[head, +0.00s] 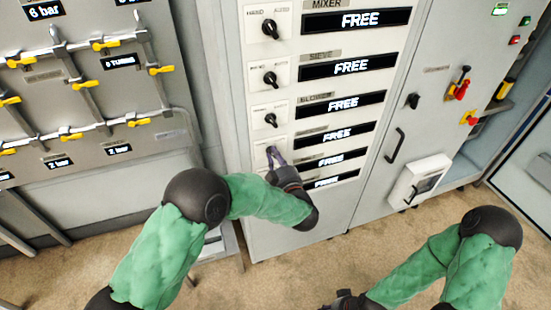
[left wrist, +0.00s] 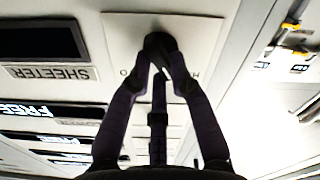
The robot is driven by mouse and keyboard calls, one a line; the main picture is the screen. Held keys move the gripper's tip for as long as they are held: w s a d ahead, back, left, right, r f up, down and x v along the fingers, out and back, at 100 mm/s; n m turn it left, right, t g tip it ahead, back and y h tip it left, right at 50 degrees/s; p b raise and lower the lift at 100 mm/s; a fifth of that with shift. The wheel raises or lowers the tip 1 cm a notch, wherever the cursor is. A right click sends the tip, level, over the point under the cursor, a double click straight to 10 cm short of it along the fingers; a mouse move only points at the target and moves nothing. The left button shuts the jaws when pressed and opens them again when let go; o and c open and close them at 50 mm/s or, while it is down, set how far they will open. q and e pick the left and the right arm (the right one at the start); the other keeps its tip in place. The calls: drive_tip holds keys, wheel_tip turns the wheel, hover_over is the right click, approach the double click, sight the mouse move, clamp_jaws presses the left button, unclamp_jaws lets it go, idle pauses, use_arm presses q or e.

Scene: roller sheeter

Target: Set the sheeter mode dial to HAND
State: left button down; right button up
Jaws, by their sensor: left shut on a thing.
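The sheeter mode dial (left wrist: 160,44) is a dark knob on a pale plate (left wrist: 118,28) in the left wrist view, which shows the panel upside down. The SHEETER label (left wrist: 52,73) lies to its left there. A letter H is partly visible beside a finger. My left gripper (left wrist: 162,68) is shut on the dial, its two fingers converging on the knob. In the head view the left gripper (head: 272,153) reaches the lowest dial plate and hides most of the knob. The pointer direction cannot be made out. My right gripper (head: 346,300) is at the bottom edge, its jaws unclear.
Above are the mixer dial (head: 269,28), sieve dial (head: 270,78) and blower dial (head: 271,120), with FREE displays (head: 343,104) to their right. A pipe panel with yellow valves (head: 103,44) stands left. A cabinet handle (head: 394,145) and white box (head: 418,180) are right.

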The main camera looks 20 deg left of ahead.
idle(0.4)
use_arm(q)
drive_tip(key=c, duration=1.1)
unclamp_jaws()
drive_tip(key=shift+d, duration=0.1)
drive_tip(key=v, duration=1.2)
